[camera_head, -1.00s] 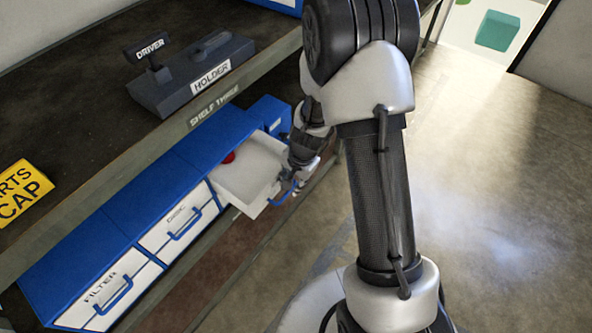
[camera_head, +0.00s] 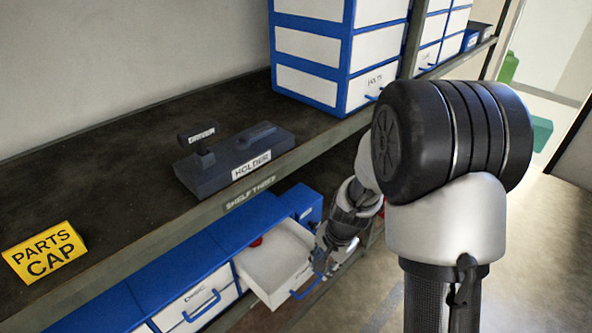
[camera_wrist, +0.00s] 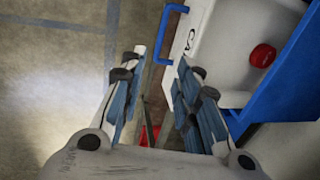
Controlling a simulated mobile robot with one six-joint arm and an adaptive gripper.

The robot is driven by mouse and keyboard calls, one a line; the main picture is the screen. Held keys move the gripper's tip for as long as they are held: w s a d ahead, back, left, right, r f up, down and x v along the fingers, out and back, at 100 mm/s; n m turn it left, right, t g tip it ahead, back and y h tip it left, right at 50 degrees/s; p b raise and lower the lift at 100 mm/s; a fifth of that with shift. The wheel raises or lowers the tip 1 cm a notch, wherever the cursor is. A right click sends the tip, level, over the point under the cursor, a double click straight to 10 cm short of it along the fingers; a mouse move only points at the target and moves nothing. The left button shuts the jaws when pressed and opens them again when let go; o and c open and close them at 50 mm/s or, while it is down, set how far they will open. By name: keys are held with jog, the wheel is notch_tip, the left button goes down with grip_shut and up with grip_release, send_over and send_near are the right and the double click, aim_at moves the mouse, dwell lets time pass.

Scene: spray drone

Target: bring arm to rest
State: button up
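My arm reaches past the shelf's front edge. My gripper (camera_head: 322,262) is beside the front of a pulled-out white drawer (camera_head: 272,272) in the head view. In the wrist view my gripper (camera_wrist: 158,62) has its two fingers apart, with no object clearly held between them. The drawer's blue handle (camera_wrist: 166,32) lies just beyond the fingertips. Whether a finger touches it I cannot tell. A red round cap (camera_wrist: 262,55) lies inside the drawer and also shows in the head view (camera_head: 257,242). A small red patch shows between the finger bases; I cannot tell what it is.
The shelf (camera_head: 130,150) above carries a dark holder block (camera_head: 235,160), a yellow "PARTS CAP" sign (camera_head: 45,252) and a blue-and-white drawer cabinet (camera_head: 318,55). A closed drawer (camera_head: 195,300) is left of the open one. Open floor (camera_head: 540,260) lies to the right.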

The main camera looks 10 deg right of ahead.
jog(key=s+a+r+n+t, duration=0.1)
jog(key=s+r+n, duration=0.25)
jog(key=r, duration=0.55)
jog(key=s+a+r+n, duration=0.1)
jog(key=s+r+n, duration=0.1)
jog(key=s+r, duration=0.45)
jog(key=s+r+n+t+h, duration=0.1)
jog(key=s+r+n, duration=0.4)
jog(key=s+r, duration=0.3)
jog(key=shift+s+d+r+t, duration=0.3)
jog(key=shift+s+d+t, duration=0.1)
jog(key=shift+s, duration=1.45)
